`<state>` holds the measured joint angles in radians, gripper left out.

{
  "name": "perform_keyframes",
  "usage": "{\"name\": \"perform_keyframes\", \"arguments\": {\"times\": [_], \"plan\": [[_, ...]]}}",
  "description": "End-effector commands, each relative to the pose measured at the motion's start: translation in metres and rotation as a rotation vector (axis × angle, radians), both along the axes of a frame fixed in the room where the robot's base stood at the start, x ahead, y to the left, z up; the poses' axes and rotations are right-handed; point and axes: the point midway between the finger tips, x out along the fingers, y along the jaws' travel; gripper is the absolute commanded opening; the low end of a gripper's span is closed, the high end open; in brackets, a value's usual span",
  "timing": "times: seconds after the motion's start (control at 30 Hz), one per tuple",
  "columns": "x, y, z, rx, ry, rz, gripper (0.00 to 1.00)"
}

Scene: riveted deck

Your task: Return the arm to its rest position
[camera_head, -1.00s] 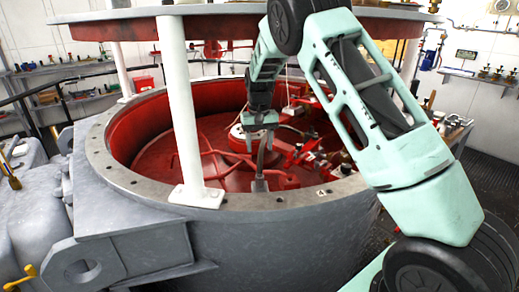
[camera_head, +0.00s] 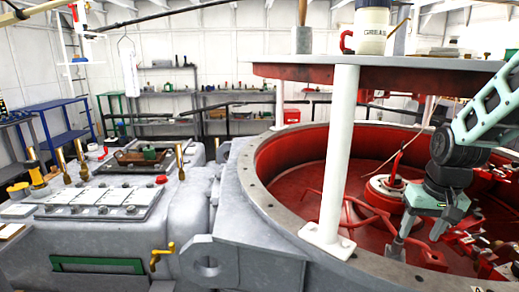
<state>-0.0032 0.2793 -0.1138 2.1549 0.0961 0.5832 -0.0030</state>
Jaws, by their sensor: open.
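My arm (camera_head: 485,110) reaches in from the right edge, pale green with dark joints. My gripper (camera_head: 424,232) hangs from it, pointing down, over the right part of the round red-lined well (camera_head: 290,180). Its pale green fingers are spread apart, with nothing seen held between them.
A white post (camera_head: 340,150) rises from the rim to a round upper plate (camera_head: 400,68) bearing a white mug-like container (camera_head: 371,25). Red pipes and valve parts (camera_head: 495,245) lie close to the gripper. Grey machinery (camera_head: 110,200) fills the left. Shelves (camera_head: 180,105) line the back wall.

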Motion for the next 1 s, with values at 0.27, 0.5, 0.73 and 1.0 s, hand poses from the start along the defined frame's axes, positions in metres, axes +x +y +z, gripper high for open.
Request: {"name": "perform_keyframes", "arguments": {"times": [0.27,0.5,0.73,1.0], "plan": [[-0.083,0.028,0.002,-0.027,-0.074,0.126,0.53],[-0.125,0.079,0.003,-0.023,-0.076,0.299,0.53],[-0.173,0.160,0.011,-0.002,0.003,0.569,0.53],[-0.239,0.215,0.019,-0.013,0.088,0.829,0.53]]}}
